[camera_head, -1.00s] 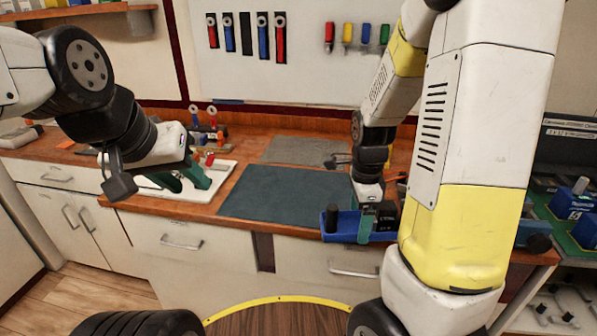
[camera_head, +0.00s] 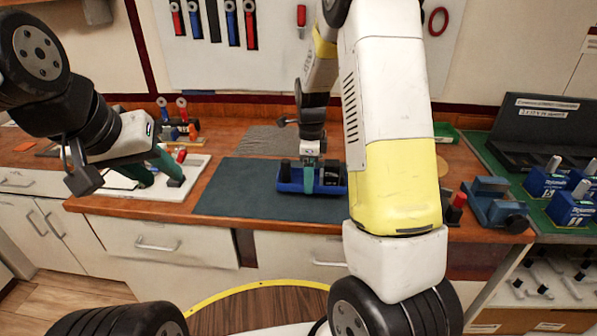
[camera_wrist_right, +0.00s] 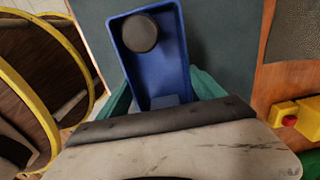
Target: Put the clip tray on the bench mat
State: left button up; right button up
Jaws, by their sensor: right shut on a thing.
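The blue clip tray (camera_head: 291,187) is at the right part of the dark teal bench mat (camera_head: 235,190). I cannot tell whether its underside touches the mat. My right gripper (camera_head: 309,180) is shut on the tray. In the right wrist view the tray (camera_wrist_right: 178,70) lies between the green fingers (camera_wrist_right: 163,97), with the mat (camera_wrist_right: 225,40) behind it. A dark round-topped thing stands in the tray's far end, and a black block shows in the head view. My left gripper (camera_head: 157,172) has its green fingers apart, above a white board at the left.
The white board (camera_head: 190,190) lies left of the mat. A grey textured mat (camera_head: 258,140) lies behind. A blue vise-like tool (camera_head: 492,205) and several blue breakers (camera_head: 570,205) are at the right. The mat's left part is clear.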

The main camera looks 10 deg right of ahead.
jog(key=shift+w+a+f, duration=0.1)
jog(key=shift+w+f, duration=0.1)
jog(key=shift+w, duration=0.15)
jog(key=shift+f, duration=1.6)
jog(key=o, duration=1.8)
jog(key=shift+f, duration=0.15)
jog(key=shift+c, duration=0.2)
